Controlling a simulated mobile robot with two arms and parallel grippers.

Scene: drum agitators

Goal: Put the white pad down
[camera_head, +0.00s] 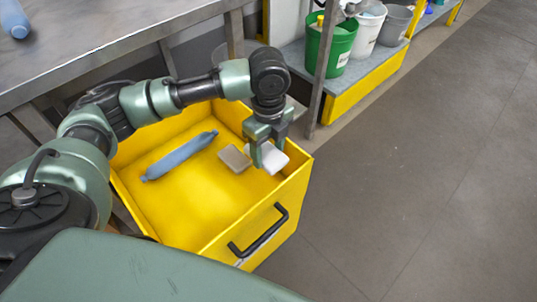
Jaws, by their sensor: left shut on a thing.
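The white pad (272,158) is between the fingers of my left gripper (268,156), inside the outline of the yellow drawer (206,243). My left gripper is shut on it and points down near the drawer's right wall. I cannot tell whether the pad touches the drawer floor. A flat brown-grey pad (234,158) lies in the drawer just left of the gripper. A blue bottle-like thing (180,155) lies further left on the drawer floor. My right gripper is not in view.
A metal table (100,40) stands above and behind the drawer, with a blue bottle (14,20) on it. Green (332,45), white (367,28) and grey (395,24) buckets stand on a low shelf at the back. The drawer's front has a black handle (262,236). The floor at right is clear.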

